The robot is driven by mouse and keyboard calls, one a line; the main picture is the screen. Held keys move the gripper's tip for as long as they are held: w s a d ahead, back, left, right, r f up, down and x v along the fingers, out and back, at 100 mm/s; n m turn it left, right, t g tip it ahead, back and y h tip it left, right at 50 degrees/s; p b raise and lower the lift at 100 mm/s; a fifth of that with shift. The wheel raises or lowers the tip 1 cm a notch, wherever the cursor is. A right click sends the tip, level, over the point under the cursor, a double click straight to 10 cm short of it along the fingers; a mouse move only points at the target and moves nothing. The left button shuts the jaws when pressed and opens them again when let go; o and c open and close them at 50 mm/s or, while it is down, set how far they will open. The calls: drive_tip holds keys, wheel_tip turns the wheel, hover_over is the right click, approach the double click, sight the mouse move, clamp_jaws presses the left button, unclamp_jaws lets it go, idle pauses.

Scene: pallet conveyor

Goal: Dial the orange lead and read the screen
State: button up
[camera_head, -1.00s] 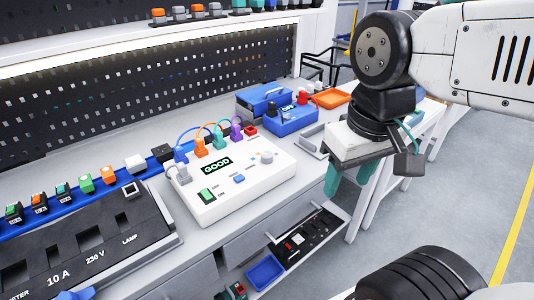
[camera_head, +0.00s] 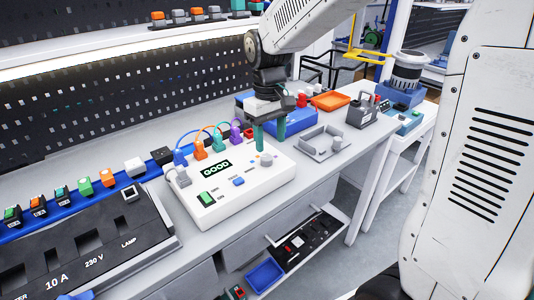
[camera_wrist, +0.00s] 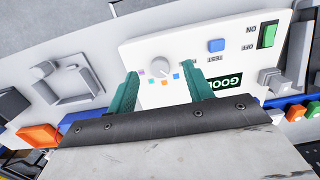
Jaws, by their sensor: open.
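The white tester (camera_head: 235,195) stands on the bench with its green-lit screen (camera_head: 216,168) reading GOOD. The orange lead (camera_head: 200,149) is plugged in along its back edge, between the blue and teal leads. A pale round dial (camera_head: 267,159) sits at the tester's right end. The wrist view shows the dial (camera_wrist: 161,67) with small coloured marks beside it; its pointer setting is too small to tell. My gripper (camera_head: 269,143) is open and empty above the dial, teal fingers downward. In the wrist view the dial appears between my fingertips (camera_wrist: 160,73). The leads are hidden there.
A blue button (camera_head: 238,181) and a green switch (camera_head: 207,197) are on the tester. Blue boxes (camera_head: 297,124) and a grey tray (camera_head: 318,142) stand to its right. A black panel (camera_head: 90,250) lies to its left. A pegboard (camera_head: 130,100) closes off the back.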

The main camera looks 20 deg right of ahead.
sight(267, 157)
drive_tip(key=shift+w+a+r+n+t, duration=0.15)
drive_tip(key=shift+w+r+t, duration=0.1)
drive_tip(key=shift+w, duration=0.35)
drive_tip(key=shift+w+d+r+n+t, duration=0.15)
drive_tip(key=shift+w+r, duration=0.1)
drive_tip(key=shift+w, duration=0.35)
drive_tip(key=shift+s+f, duration=0.15)
drive_tip(key=shift+f, duration=0.1)
wheel_tip(267, 157, down, 7)
drive_tip(key=shift+f, duration=0.15)
drive_tip(key=c, duration=1)
